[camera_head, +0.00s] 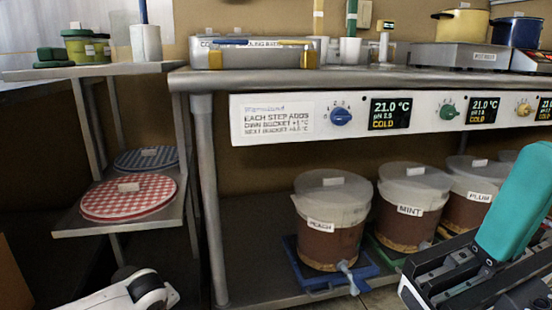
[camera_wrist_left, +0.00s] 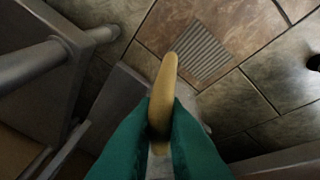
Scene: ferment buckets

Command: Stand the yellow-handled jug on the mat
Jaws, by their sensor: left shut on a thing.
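My left gripper (camera_wrist_left: 160,118) is shut on a yellow handle (camera_wrist_left: 168,78) in the left wrist view, its green fingers on either side. The handle fits the yellow-handled jug; the jug's body cannot be made out. The left gripper's fingers do not show in the head view, where a white arm link (camera_head: 130,291) of mine stands at the lower left. My right gripper (camera_head: 515,205) is at the right edge of the head view. One teal finger shows, so its opening cannot be told. I cannot make out a mat in either view.
Several lidded buckets, one labelled MINT (camera_head: 402,205), stand under the steel bench (camera_head: 340,80). The nearest stands on a blue tray (camera_head: 312,277) with its tap forward. Red-checked round things (camera_head: 128,197) lie on the left shelf. The wrist view shows a floor grate (camera_wrist_left: 203,55).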

